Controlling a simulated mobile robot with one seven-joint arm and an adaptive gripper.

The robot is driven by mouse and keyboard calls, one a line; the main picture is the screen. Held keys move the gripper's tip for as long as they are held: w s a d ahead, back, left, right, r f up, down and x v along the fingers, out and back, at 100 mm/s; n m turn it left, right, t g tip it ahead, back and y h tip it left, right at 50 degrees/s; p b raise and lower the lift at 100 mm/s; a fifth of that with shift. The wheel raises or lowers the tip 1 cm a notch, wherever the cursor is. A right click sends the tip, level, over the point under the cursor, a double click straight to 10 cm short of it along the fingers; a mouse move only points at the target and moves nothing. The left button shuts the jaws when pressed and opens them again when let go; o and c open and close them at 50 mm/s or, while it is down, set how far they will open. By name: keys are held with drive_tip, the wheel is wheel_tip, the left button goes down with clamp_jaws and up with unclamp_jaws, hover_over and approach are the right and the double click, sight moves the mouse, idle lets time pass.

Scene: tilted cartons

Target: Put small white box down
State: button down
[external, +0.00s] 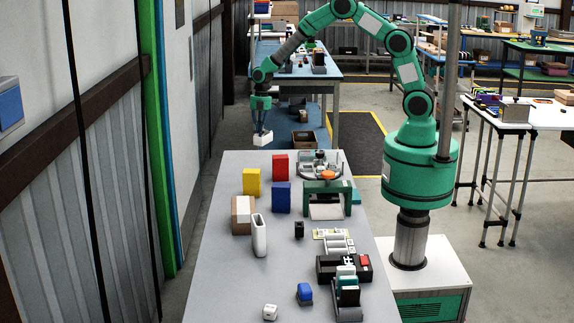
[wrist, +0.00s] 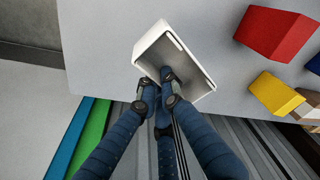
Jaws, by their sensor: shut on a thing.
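The small white box (external: 262,138) hangs from my gripper (external: 262,126) near the far left corner of the grey table (external: 225,262). In the wrist view the white box (wrist: 183,50) is tilted, with its open side partly towards the camera. My dark blue gripper fingers (wrist: 159,90) are shut on its near wall, and one fingertip shows inside the opening. The grey table top (wrist: 105,45) shows behind the box in the wrist view. I cannot tell exactly how high the box is above it.
Red (external: 280,165), yellow (external: 252,181) and blue (external: 281,197) boxes stand on the table, nearer the external camera. A brown carton (external: 241,226), a tall white container (external: 259,238) and a green frame (external: 325,188) also stand there. The far left corner is clear. A wall runs along the left.

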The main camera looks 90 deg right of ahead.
drive_tip(key=w+a+r+n+p, duration=0.15)
drive_tip(key=w+a, duration=0.25)
drive_tip(key=a, duration=0.4)
drive_tip(key=w+a+r, duration=0.2)
drive_tip(key=w+a, duration=0.3)
drive_tip(key=a, duration=0.2)
drive_tip(key=w+a+r+n+p, duration=0.15)
drive_tip(key=w+a, duration=0.25)
drive_tip(key=a, duration=0.4)
drive_tip(key=w+a+p, duration=0.1)
drive_tip(key=w+a, duration=0.2)
drive_tip(key=a, duration=2.1)
drive_tip(key=s+a+n+p, duration=0.1)
drive_tip(key=s+a, duration=0.4)
drive_tip(key=a, duration=1)
drive_tip(key=s+a+f+n+g+p, duration=0.15)
drive_tip(key=s+a, duration=0.35)
drive_tip(key=a, duration=1)
drive_tip(key=s+a+r+n+t+p, duration=0.1)
drive_tip(key=s+a, duration=0.4)
drive_tip(key=a, duration=1.1)
wheel_tip(320, 180, down, 7)
drive_tip(key=shift+s, duration=0.15)
drive_tip(key=shift+a+f+g, duration=0.1)
drive_tip(key=shift+f+g, duration=0.1)
drive_tip(key=shift+g, duration=0.05)
drive_tip(key=shift+f, duration=2.2)
